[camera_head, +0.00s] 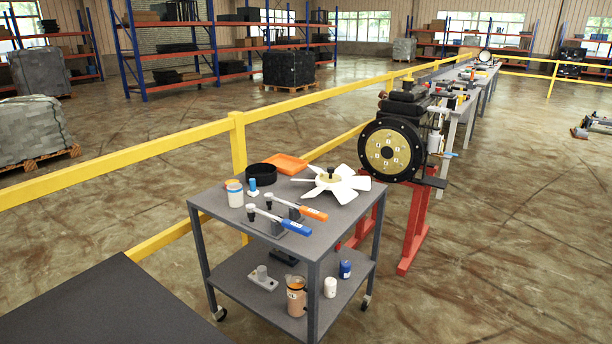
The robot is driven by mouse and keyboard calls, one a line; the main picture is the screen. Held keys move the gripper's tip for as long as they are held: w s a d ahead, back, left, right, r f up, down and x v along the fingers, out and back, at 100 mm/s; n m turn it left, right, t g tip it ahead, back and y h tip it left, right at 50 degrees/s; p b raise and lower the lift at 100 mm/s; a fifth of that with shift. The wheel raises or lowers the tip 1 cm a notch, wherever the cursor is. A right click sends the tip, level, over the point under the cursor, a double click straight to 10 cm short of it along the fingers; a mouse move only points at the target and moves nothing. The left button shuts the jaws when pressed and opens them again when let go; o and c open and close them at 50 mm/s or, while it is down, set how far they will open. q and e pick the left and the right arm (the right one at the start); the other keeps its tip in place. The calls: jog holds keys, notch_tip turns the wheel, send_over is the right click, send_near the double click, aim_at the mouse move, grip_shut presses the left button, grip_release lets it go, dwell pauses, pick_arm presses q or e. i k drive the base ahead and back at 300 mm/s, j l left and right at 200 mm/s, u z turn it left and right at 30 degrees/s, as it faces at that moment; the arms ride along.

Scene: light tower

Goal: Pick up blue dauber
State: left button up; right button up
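On the grey cart's top (335,222), a small blue piece with a white lower part (252,187) stands upright next to a white jar with an orange band (235,194). It may be the blue dauber; it is too small to be sure. A tool with a blue handle (295,227) lies on a dark rest in front of it. A blue can (345,269) stands on the cart's lower shelf. Neither of my grippers is in view.
A tool with an orange handle (313,213), a black round tray (263,175), an orange tray (289,164) and a white fan (332,184) share the cart top. Yellow railing (237,140) runs behind it. A red stand (415,228) bears a black machine (390,150). Floor at right is open.

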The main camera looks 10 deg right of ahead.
aim_at(252, 193)
jog(key=i+l+u, duration=0.1)
jog(key=i+l, duration=0.15)
jog(key=i+l+u, duration=0.15)
jog(key=l, duration=0.3)
jog(key=i+l+u, duration=0.1)
jog(key=i+l, duration=0.15)
jog(key=i+l+u, duration=0.1)
jog(key=l, duration=0.4)
jog(key=i, duration=0.05)
